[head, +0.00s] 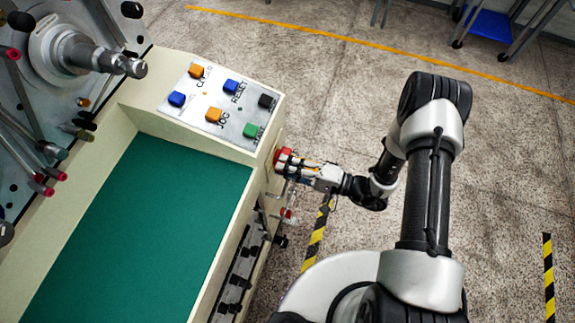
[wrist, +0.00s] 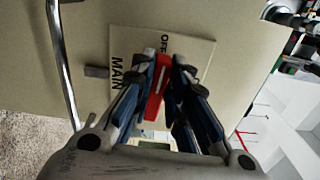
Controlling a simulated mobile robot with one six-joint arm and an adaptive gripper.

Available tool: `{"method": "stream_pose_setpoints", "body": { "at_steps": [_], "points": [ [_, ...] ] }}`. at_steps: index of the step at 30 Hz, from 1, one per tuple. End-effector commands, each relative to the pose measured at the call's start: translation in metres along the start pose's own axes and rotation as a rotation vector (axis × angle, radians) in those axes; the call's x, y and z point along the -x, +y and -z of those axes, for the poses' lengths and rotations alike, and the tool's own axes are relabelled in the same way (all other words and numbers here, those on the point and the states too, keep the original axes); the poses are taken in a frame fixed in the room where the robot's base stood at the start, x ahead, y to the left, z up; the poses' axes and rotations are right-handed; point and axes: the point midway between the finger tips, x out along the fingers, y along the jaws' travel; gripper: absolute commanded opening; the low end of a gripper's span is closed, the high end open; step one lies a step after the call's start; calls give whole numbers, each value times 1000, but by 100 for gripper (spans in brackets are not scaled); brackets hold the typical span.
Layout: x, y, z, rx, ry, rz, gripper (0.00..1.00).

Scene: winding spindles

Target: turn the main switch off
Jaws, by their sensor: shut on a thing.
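The main switch shows in the wrist view as a red handle (wrist: 156,88) on a pale plate (wrist: 197,50) lettered "MAIN" and "OFF". My gripper (wrist: 163,70) is shut on the red handle, one finger on each side of it. The handle's white line runs roughly along the fingers and its far end points toward the "OFF" lettering. Part of the plate is hidden behind the fingers. In the head view the red switch (head: 283,160) sits on the right side of the cream machine, with my gripper (head: 292,164) against it.
The sloped panel (head: 222,105) above carries several coloured buttons. A green bed (head: 140,230) fills the machine's middle. Knobs and a dark rack (head: 238,275) stick out below the switch. A metal bar (wrist: 62,65) runs left of the plate. Open floor lies to the right.

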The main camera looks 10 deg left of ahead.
Motion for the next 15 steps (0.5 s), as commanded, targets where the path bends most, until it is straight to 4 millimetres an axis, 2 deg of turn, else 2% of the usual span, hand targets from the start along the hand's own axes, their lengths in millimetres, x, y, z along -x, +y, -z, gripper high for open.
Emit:
{"method": "stream_pose_setpoints", "body": {
  "at_steps": [15],
  "points": [
    [0, 2, 0, 91, 0, -1, 0]
  ]
}}
